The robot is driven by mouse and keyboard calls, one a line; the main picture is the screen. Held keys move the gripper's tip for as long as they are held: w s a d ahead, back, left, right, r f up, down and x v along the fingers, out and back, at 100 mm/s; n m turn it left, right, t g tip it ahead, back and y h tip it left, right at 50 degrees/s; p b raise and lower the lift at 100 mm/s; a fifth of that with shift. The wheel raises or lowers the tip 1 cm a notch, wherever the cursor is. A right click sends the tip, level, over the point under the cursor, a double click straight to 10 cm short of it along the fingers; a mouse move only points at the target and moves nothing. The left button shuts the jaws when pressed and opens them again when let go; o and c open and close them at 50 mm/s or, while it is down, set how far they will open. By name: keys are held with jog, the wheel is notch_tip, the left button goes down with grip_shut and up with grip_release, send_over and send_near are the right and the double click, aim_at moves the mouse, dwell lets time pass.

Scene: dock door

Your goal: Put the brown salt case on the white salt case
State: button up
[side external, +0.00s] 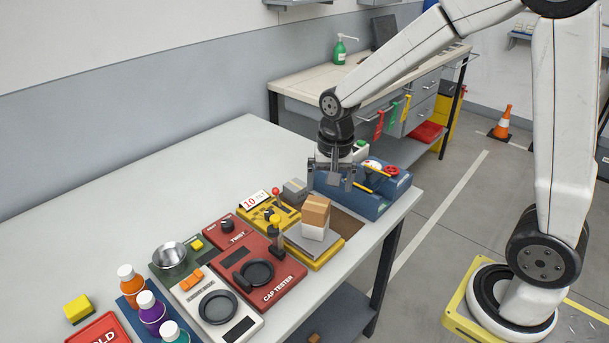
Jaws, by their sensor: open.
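The brown salt case (316,209) rests on top of the white salt case (313,231), slightly turned against it. The white case stands on a grey metal plate (298,243) over a yellow base. My gripper (335,182) is open and empty, pointing down. In the picture it is above and a little right of the cases, in front of the blue device. It appears clear of the brown case. The contact face between the two cases is hidden.
A blue device (374,200) with a yellow bar stands at the table's right end. Left of the cases are a yellow unit (262,212) with a red-knobbed lever, a red cap tester (285,277), a scale (242,322) and bottles (152,316). The back left tabletop is clear.

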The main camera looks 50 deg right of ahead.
jog(key=s+a+f+n+t, duration=0.1)
jog(key=s+f+n, duration=0.2)
jog(key=s+n, duration=0.6)
jog(key=shift+s+f+t, duration=0.2)
jog(key=shift+f+t, duration=0.15)
jog(key=shift+t, duration=0.05)
